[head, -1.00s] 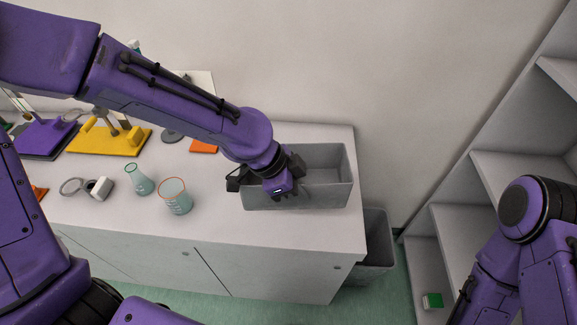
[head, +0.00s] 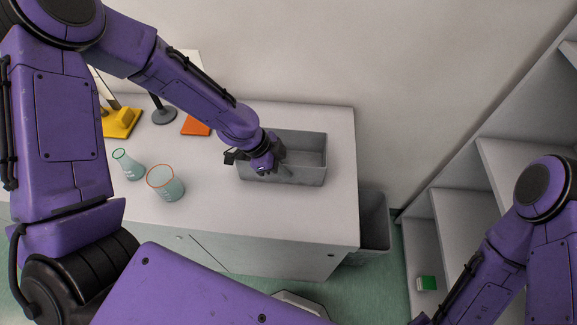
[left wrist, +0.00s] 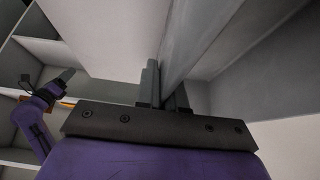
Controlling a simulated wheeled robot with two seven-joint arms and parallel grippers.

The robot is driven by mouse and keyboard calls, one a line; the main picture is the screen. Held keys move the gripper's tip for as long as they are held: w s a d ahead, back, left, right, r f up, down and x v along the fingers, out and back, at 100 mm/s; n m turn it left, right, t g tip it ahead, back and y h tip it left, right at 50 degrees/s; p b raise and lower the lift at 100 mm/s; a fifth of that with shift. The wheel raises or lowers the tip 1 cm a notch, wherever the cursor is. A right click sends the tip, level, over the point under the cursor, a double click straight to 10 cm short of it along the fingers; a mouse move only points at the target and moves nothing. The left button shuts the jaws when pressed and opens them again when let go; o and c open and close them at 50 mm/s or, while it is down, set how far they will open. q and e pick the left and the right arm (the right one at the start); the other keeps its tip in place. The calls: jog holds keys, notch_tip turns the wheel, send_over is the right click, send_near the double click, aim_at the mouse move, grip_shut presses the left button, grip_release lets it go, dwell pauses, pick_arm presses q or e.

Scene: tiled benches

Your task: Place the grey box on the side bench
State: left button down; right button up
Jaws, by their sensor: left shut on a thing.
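The grey box (head: 311,174), an open-topped rectangular bin, is upright at the right end of the pale bench (head: 225,222). It looks to be on or just above the top; I cannot tell whether its base touches. In the left wrist view the fingers (left wrist: 163,95) pinch the grey box wall (left wrist: 200,45). My right arm is at the right of the head view, with its gripper cut off; its small outline in the left wrist view does not show the jaws clearly.
A beaker (head: 165,188) and a flask (head: 130,168) stand left of the box. An orange square (head: 196,126) and a yellow stand (head: 122,122) are behind. A grey bin (head: 373,225) is on the floor beside the bench. Shelves (head: 465,225) stand right.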

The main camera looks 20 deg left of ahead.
pick_arm(q)
jog(key=shift+w+d+f, duration=0.1)
jog(key=shift+w+f, duration=0.25)
jog(key=shift+f, duration=0.05)
jog(key=c, duration=1.2)
grip_release()
jog(key=shift+s, duration=0.15)
jog(key=shift+c, duration=0.2)
jog(key=shift+r, duration=0.1)
jog(key=shift+r, duration=0.1)
jog(key=b+v, duration=0.2)
jog(key=v, duration=0.9)
jog(key=shift+r, duration=0.35)
